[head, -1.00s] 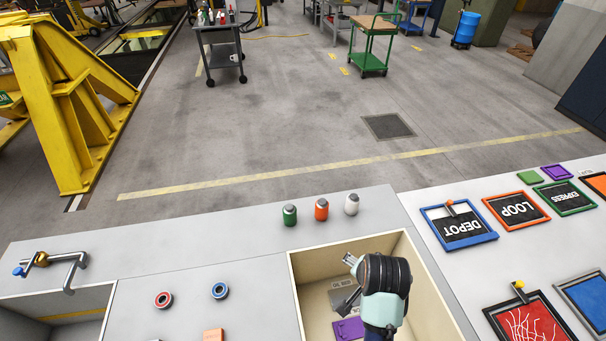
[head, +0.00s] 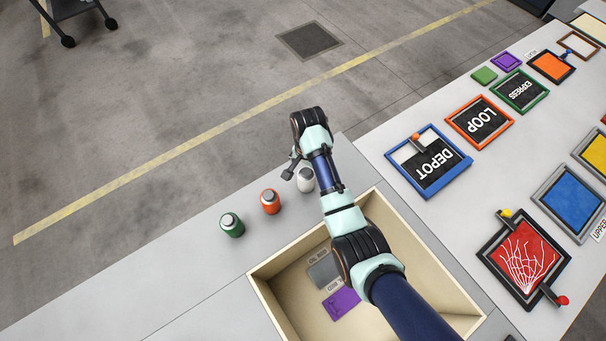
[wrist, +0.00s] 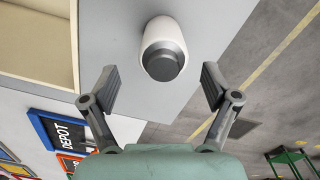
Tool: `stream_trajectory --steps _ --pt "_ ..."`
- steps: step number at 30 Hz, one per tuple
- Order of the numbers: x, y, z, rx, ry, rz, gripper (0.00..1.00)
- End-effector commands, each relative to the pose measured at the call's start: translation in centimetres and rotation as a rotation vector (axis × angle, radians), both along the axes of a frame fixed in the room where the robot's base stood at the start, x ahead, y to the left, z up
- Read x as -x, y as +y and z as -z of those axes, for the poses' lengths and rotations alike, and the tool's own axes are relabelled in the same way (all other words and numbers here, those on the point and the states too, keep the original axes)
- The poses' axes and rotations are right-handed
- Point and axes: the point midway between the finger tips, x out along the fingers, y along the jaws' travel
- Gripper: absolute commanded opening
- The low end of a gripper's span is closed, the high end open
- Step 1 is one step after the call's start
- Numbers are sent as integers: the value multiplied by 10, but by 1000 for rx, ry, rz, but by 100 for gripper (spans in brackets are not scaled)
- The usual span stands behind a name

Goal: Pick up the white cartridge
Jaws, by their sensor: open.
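The white cartridge (head: 305,181) stands upright on the grey bench top beside the bin, at the right end of a row with an orange and a green cartridge. In the head view my arm hides part of it. In the wrist view the white cartridge (wrist: 163,45) shows its grey cap, just beyond the fingertips. My gripper (wrist: 157,85) is open, its fingers spread to either side of the line to the cartridge and not touching it. In the head view my gripper (head: 291,168) is close beside the cartridge, partly hidden.
The orange cartridge (head: 270,201) and green cartridge (head: 232,225) stand to the left. A cream open bin (head: 262,288) holding a purple card (head: 341,303) lies under my arm. Framed signs, including the DEPOT sign (head: 429,163), lie on the right-hand bench. The bench edge drops to the floor behind the cartridges.

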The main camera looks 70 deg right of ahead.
Motion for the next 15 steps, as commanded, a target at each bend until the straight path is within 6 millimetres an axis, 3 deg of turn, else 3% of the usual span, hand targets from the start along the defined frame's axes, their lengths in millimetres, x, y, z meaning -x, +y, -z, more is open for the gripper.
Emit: stream_trajectory --steps 4,10,15 --pt "0 0 9 0 -1 -1 87" --pt "-1 0 45 0 0 -2 87" --pt "-1 -1 55 2 -2 -2 87"
